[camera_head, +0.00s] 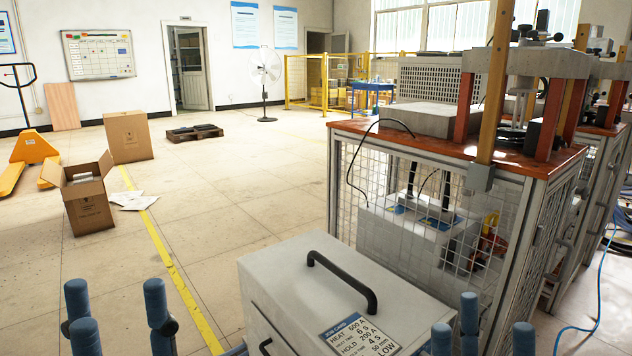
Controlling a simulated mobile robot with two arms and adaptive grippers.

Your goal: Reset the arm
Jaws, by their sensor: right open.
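My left gripper (120,315) is at the bottom left of the head view. Its blue fingers stand upright with a wide gap and nothing between them. My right gripper (488,325) is at the bottom right, its blue fingers also upright, apart and empty. Between the two grippers is a light grey metal box (335,290) with a black handle on top and a job card (360,336) reading HEAT and HOLD values. The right gripper's fingers overlap the box's right edge in the picture; I cannot tell the distance. Both arms are mostly out of frame.
A caged machine bench (440,140) with a red-brown top stands right, beyond the box. A blue cable (590,325) lies on the floor at right. Cardboard boxes (128,136), a yellow pallet jack (30,147) and a fan (264,70) stand farther back.

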